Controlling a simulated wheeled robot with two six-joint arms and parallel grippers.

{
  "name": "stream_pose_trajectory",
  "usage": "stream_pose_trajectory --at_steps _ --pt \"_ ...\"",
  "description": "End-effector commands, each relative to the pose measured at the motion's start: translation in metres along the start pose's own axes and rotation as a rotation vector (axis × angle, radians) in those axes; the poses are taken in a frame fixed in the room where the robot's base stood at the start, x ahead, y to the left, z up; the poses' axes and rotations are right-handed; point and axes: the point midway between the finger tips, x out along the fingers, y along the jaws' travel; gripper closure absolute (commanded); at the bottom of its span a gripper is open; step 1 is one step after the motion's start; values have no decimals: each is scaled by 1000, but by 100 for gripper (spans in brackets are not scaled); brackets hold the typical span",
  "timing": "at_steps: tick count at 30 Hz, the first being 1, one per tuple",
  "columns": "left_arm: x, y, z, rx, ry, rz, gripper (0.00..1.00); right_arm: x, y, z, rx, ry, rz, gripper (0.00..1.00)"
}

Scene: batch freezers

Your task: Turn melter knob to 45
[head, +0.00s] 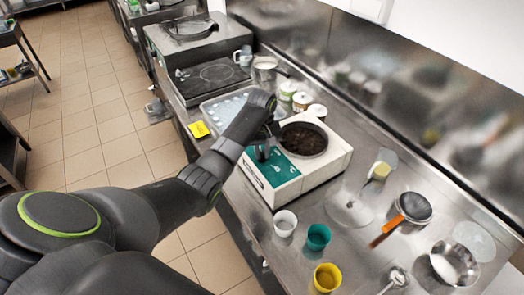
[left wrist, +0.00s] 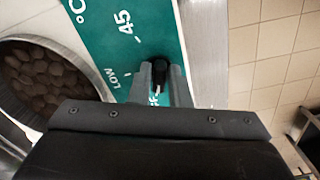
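The melter (head: 322,165) is a white box with a round well of brown pieces and a green panel (head: 283,167) on its front. In the left wrist view the green panel (left wrist: 100,25) shows "45", "LOW" and a partly hidden "OFF". The black melter knob (left wrist: 160,72) has a white pointer mark towards the "OFF" lettering. My left gripper (left wrist: 161,80) has one finger on each side of the knob, closed against it. In the head view my left gripper (head: 262,152) is at the panel, and my arm hides part of it. My right gripper is not in view.
A white cup (head: 285,223), a green cup (head: 318,236) and a yellow cup (head: 327,277) stand in front of the melter. A strainer (head: 412,208) and a metal bowl (head: 454,264) lie to the right. Several jars (head: 301,101) stand behind. The tiled floor (head: 95,118) at left is clear.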

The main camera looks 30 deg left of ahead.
Motion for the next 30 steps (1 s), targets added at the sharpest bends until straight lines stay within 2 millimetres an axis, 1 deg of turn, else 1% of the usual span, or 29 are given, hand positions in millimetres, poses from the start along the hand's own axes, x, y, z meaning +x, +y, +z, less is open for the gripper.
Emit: stream_pose_trajectory --at_steps 1,3,11,17,23,30 --pt "0 0 0 0 0 0 90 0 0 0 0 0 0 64" --pt "0 0 0 0 0 0 100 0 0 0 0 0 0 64" --pt "0 0 -1 8 1 0 100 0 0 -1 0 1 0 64" --pt "0 -1 -1 67 2 0 100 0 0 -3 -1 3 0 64" --pt "0 -1 -1 200 3 0 100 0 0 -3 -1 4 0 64" --pt "-1 -3 -2 421 4 0 100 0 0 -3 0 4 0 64"
